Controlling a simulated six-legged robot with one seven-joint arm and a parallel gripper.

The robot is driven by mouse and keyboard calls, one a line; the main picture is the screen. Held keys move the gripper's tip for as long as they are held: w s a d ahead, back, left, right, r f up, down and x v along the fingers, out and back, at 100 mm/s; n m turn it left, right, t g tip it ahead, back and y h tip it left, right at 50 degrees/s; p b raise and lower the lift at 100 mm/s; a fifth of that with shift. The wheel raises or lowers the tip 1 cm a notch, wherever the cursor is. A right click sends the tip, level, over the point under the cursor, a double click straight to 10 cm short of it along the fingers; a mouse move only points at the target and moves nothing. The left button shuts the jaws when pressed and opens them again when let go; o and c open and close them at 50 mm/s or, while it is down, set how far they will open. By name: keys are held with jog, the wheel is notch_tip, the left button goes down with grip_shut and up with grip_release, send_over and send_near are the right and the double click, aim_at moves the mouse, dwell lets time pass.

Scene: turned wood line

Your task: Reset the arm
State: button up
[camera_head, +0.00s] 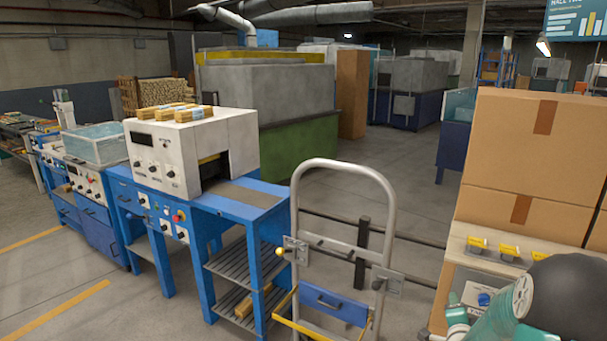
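My gripper is not in view, and no fingers show anywhere. At the lower right corner there is a large dark grey rounded shape (566,296) beside a teal ribbed cylinder with a pale round end (499,312). I cannot tell whether these are parts of my arm. They stand in front of a bench with yellow-tipped fittings (508,252) and hide part of it.
A hand truck (391,231) stands at centre front. Left of it is a blue machine bench (236,196) carrying a white machine (184,153) with wood pieces (193,113) on top. Cardboard boxes (495,137) are stacked at right. Open floor (409,167) lies behind.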

jog(key=s+a+r+n+g+y, duration=0.2)
jog(key=s+a+r+n, duration=0.3)
jog(key=a, duration=0.4)
jog(key=s+a+r+n+g+y, duration=0.2)
jog(key=a+r+n, duration=0.3)
jog(key=a+r, duration=0.35)
jog(key=s+a+r+n+g+y, duration=0.1)
jog(key=s+a+n, duration=0.3)
jog(key=s, duration=0.6)
jog(key=s+a+r+n+g+y, duration=0.1)
jog(key=s+a+r+n+g, duration=0.1)
jog(key=s+a, duration=0.5)
jog(key=s+n+g, duration=0.1)
jog(key=s+n, duration=0.1)
jog(key=s, duration=0.1)
jog(key=shift+y, duration=0.4)
jog(key=shift+s+a, duration=0.1)
